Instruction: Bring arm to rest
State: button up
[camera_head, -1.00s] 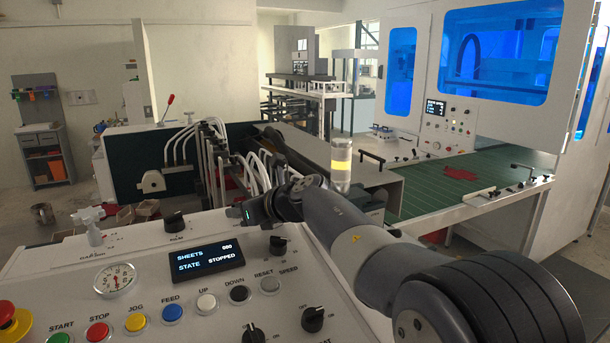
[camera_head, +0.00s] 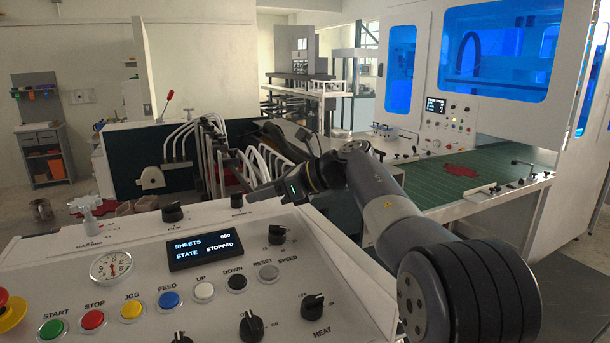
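My gripper (camera_head: 247,205) is at the end of my grey arm, above the back right edge of the white control panel (camera_head: 120,238). It points left, and a small green light shows on its wrist. Its fingers are small and dark against the panel, so I cannot tell whether they are open or shut. I see nothing held in it. The arm reaches in from the lower right of the view.
The panel's display (camera_head: 205,249) reads SHEETS 000, STATE STOPPED. Knobs, a gauge (camera_head: 111,266) and coloured buttons cover the panel below my gripper. White curved tubes (camera_head: 270,167) stand close behind it. A green table (camera_head: 455,180) lies to the right.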

jog(key=v, duration=0.6)
jog(key=shift+b, duration=0.35)
